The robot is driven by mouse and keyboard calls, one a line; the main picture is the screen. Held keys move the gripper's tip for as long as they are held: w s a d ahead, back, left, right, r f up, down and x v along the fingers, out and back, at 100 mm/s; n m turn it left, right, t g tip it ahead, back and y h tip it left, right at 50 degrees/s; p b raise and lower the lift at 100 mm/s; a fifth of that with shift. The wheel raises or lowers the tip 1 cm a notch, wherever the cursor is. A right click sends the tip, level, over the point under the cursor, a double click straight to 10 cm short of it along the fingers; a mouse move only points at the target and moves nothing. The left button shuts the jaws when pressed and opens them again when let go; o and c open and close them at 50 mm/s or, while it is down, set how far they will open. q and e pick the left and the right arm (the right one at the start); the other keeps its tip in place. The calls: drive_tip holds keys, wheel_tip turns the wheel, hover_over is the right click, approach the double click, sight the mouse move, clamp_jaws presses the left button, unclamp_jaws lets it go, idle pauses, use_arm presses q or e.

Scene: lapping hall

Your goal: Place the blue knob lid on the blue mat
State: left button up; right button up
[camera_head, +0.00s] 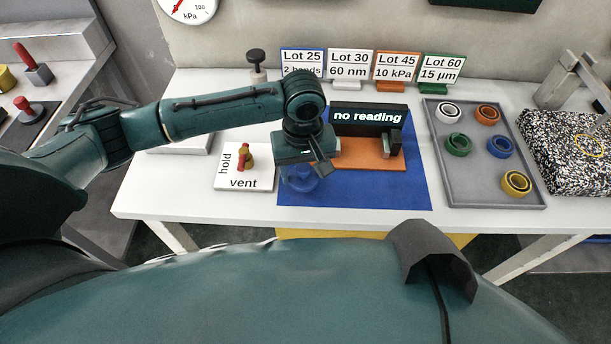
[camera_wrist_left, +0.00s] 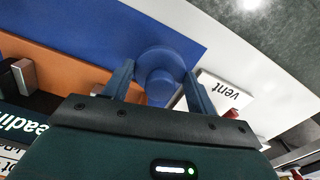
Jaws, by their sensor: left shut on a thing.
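The blue knob lid (camera_head: 299,180) is held under my left gripper (camera_head: 300,164), over the left part of the blue mat (camera_head: 370,192) in the head view. In the left wrist view the lid (camera_wrist_left: 160,62) shows its knob between the two fingers of the left gripper (camera_wrist_left: 158,82), which is shut on it. The blue mat (camera_wrist_left: 80,30) lies beyond it there. Whether the lid touches the mat or hangs just above it, I cannot tell. My right gripper is not in view.
On the mat's back part stand an orange block (camera_head: 372,158) and a black "no reading" display (camera_head: 368,118). A white hold/vent plate (camera_head: 230,180) with a red lever lies left. A grey tray (camera_head: 460,190) of coloured rings stands right. The mat's front right is clear.

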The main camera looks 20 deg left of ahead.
sight(304, 180)
use_arm(q)
wheel_tip(304, 180, down, 3)
drive_tip(key=shift+f, duration=0.1)
drive_tip(key=o, duration=1.2)
drive_tip(key=shift+c, duration=0.2)
wheel_tip(304, 180, up, 12)
drive_tip(key=shift+r+p, duration=0.1)
drive_tip(key=shift+p, duration=0.2)
drive_tip(key=shift+s, duration=0.1)
